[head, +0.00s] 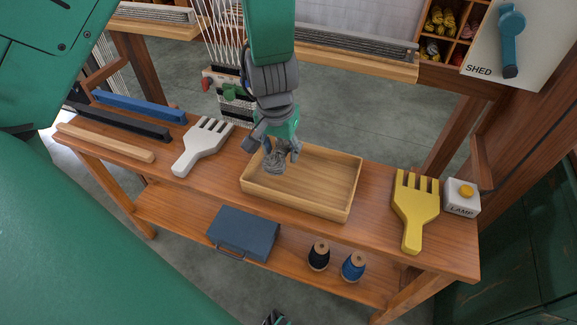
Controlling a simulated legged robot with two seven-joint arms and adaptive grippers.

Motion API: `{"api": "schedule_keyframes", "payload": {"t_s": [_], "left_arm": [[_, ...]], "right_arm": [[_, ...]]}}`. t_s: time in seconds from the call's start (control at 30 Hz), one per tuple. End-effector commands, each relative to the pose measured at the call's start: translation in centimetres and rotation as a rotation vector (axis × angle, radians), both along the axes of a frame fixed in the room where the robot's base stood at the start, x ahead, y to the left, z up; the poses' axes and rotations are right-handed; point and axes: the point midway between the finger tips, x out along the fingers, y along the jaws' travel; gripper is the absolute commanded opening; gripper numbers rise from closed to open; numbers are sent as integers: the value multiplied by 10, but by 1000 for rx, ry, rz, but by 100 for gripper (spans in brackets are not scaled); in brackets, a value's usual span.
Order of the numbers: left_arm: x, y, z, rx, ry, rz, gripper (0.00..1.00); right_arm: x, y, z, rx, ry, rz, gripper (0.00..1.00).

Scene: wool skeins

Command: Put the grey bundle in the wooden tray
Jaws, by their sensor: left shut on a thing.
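The grey bundle (275,162) is small and is held between the fingers of my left gripper (277,150). The gripper points down and is shut on it. The wooden tray (322,183) is a shallow, light rectangular tray on the bench. The bundle shows over the left back part of the tray, and the rest of the tray floor is bare. I cannot tell whether the bundle touches the floor. A small dark piece at the bottom edge may be my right gripper (275,318), mostly cut off.
A grey fork-shaped comb (202,146) lies left of the tray, and a yellow one (414,211) lies right. A lamp button box (461,197) is at the right end. Bars (105,142) lie at the left. The lower shelf holds a blue box (243,234) and two spools (353,266).

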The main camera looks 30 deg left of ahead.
Motion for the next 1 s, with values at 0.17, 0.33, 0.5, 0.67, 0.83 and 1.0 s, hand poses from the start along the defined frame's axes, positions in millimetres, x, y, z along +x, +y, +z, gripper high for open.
{"api": "schedule_keyframes", "payload": {"t_s": [0.17, 0.33, 0.5, 0.67, 0.83, 1.0], "left_arm": [[2, -3, -18, 3, 0, -2, 23], [1, -1, -39, 0, 1, 0, 23], [1, 1, -56, -2, 1, 0, 23], [1, 1, -53, -1, 0, 0, 46], [1, 0, -53, 1, -1, -1, 63], [1, -2, -52, 3, -1, -1, 63]], "right_arm": [[0, 0, -8, 0, 0, -1, 40], [0, -1, -17, -1, 0, -1, 40], [0, -1, -23, -1, 0, -1, 40], [0, 0, -21, 0, -1, -1, 40], [0, 0, -21, 0, -1, -1, 40], [0, -1, -21, 0, 0, -1, 40]]}}
